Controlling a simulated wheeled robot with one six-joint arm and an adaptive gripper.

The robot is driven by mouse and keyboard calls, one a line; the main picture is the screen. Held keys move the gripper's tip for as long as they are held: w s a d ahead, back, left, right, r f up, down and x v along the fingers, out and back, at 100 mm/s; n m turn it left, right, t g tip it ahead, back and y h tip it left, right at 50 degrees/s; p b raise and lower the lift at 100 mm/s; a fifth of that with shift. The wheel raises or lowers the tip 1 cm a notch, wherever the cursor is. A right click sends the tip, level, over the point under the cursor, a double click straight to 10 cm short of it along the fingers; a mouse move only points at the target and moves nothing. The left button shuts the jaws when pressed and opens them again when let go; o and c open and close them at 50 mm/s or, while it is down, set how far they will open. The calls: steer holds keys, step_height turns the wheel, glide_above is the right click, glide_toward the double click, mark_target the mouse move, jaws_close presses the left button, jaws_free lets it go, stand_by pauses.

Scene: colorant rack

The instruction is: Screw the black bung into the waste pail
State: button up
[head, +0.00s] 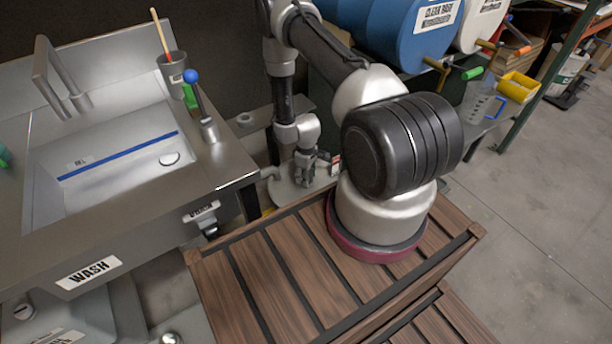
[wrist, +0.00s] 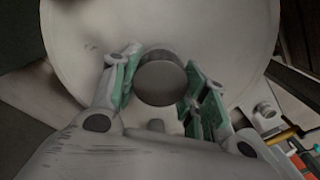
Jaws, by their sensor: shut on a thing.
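My gripper (head: 304,175) points down over the pale grey waste pail (head: 284,194), which stands low between the sink and my wooden-slatted deck. In the wrist view, the green-padded fingers of my gripper (wrist: 160,92) are closed around the dark, round bung (wrist: 160,78). The bung's flat face shows towards the camera. Behind it lies the wide, pale round top of the pail (wrist: 215,28). The bung's lower end and the opening are hidden, so I cannot tell whether it sits in the opening or just above it. In the head view the fingers mostly hide the bung.
A steel sink (head: 110,170) with a WASH label stands on the left. The right floor is clear.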

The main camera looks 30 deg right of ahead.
steer(key=m, duration=0.5)
steer(key=shift+w, duration=0.2)
steer(key=o, duration=1)
steer(key=n, duration=0.3)
steer(key=shift+s+n, duration=0.1)
steer(key=shift+n, duration=0.3)
steer(key=n, duration=0.3)
steer(key=shift+a+n, duration=0.1)
steer(key=shift+n, duration=0.3)
steer(key=n, duration=0.6)
steer(key=shift+s, duration=0.1)
